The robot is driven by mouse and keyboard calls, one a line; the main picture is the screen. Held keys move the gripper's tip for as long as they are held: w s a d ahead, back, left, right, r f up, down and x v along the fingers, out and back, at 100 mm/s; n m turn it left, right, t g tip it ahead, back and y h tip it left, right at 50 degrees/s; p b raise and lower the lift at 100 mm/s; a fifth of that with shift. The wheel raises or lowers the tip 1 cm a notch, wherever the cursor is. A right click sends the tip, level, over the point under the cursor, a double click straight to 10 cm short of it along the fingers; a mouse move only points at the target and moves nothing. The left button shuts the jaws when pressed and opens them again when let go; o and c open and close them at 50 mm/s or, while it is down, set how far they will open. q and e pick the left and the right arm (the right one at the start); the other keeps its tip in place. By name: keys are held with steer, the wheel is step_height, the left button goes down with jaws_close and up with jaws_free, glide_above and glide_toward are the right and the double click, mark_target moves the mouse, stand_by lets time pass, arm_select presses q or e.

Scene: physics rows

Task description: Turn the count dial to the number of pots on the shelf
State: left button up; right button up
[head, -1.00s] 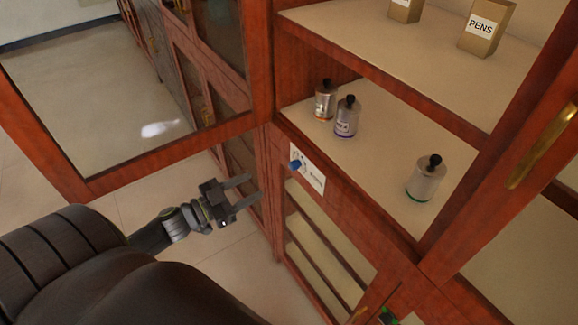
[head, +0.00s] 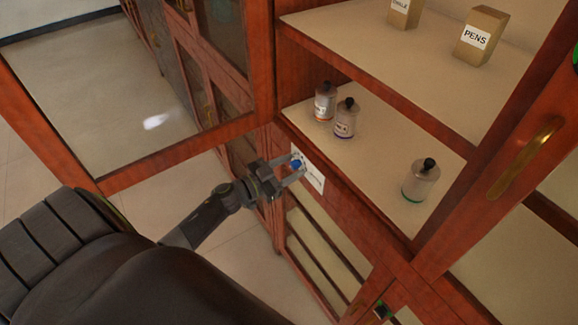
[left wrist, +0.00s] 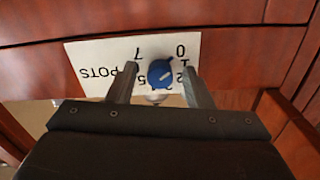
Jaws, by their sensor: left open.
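The blue count dial (head: 296,164) sits on a white plate (head: 314,180) on the cabinet's front rail. In the left wrist view the dial (left wrist: 160,73) shows with upside-down numbers and the word POTS on the plate (left wrist: 92,62). A pale mark on the knob is too small to read surely. My left gripper (head: 292,168) is open, its fingers on either side of the dial; I cannot tell whether they touch it. Three black-capped pots stand on the shelf (head: 385,150): two together at the left (head: 325,104) (head: 344,122), one at the right (head: 419,184).
A glass door (head: 120,110) stands open at the left. Another door with a brass handle (head: 525,158) is at the right. The upper shelf holds a PENS box (head: 480,38) and another box (head: 405,12). A lower glazed door (head: 325,255) is beneath the dial.

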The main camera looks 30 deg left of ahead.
arm_select(q)
steer(key=shift+c, duration=0.5)
steer(key=c, duration=0.9)
